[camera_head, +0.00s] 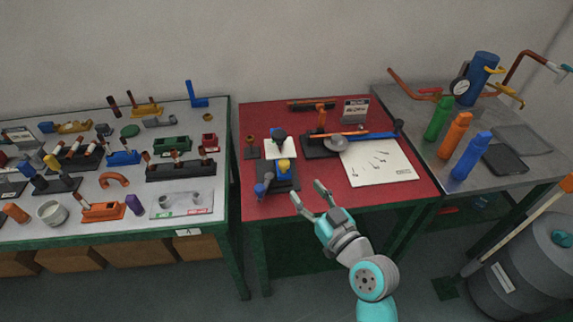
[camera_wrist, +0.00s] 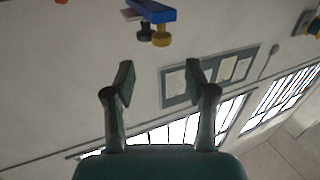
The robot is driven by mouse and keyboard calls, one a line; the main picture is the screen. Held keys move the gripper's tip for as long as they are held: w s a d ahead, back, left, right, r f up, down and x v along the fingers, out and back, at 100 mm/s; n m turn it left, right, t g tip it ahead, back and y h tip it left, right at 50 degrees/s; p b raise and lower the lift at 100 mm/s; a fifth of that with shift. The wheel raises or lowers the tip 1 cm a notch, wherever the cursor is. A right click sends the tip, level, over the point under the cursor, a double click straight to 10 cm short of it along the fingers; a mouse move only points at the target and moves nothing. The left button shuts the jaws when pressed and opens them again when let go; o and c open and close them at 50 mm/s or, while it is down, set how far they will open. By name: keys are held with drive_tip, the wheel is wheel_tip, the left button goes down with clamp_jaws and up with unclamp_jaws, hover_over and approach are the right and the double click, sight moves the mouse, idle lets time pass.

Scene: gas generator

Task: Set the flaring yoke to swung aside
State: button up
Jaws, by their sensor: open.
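I cannot tell for certain which part is the flaring yoke. A small tool with blue, yellow and black parts (camera_head: 284,167) stands on a dark base at the front left of the red table. In the wrist view a blue bar (camera_wrist: 152,11) with a black knob (camera_wrist: 145,32) and a yellow knob (camera_wrist: 162,36) shows at the top edge, beyond the fingertips. My gripper (camera_head: 308,198) is open and empty at the red table's front edge, to the right of and nearer than that tool, apart from it. Its two fingers also show in the wrist view (camera_wrist: 159,80), spread wide.
Behind, a dark stand with an orange post (camera_head: 321,117) and a long blue handle (camera_head: 375,135) stand on the red table (camera_head: 258,112). A white sheet (camera_head: 380,172) lies at right. Bottles, including an orange one (camera_head: 455,136), line the right bench; tools crowd the left bench.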

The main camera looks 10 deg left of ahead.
sight(287, 167)
drive_tip(key=x, duration=1.1)
drive_tip(key=shift+a+r, duration=0.2)
drive_tip(key=shift+r, duration=0.1)
drive_tip(key=shift+c, duration=0.3)
clamp_jaws()
